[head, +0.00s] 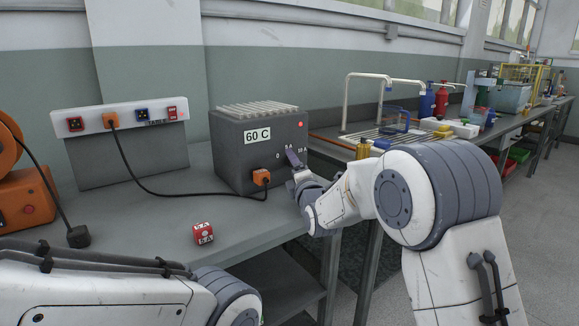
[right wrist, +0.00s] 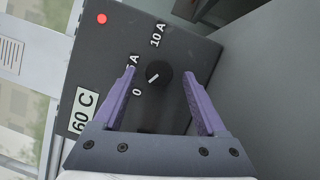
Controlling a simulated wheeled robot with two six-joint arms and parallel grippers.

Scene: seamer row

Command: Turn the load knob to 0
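The load box (head: 258,148) is a dark grey unit labelled "60 C" on the bench, with a lit red lamp. Its load knob (right wrist: 158,75) is round and black with a white pointer line, beside the marks 0, 5 A and 10 A. The line points towards the 0. My right gripper (right wrist: 159,73) is open in the right wrist view, its purple fingers on either side of the knob with gaps to it. In the head view the right gripper (head: 292,158) is at the box's front and hides the knob. My left gripper is out of view.
An orange plug (head: 261,177) with a black cable sits low on the box's front. A socket panel (head: 122,117) stands at the left, and a red die-like cube (head: 203,233) lies on the bench. The bench (head: 155,220) is clear around the cube.

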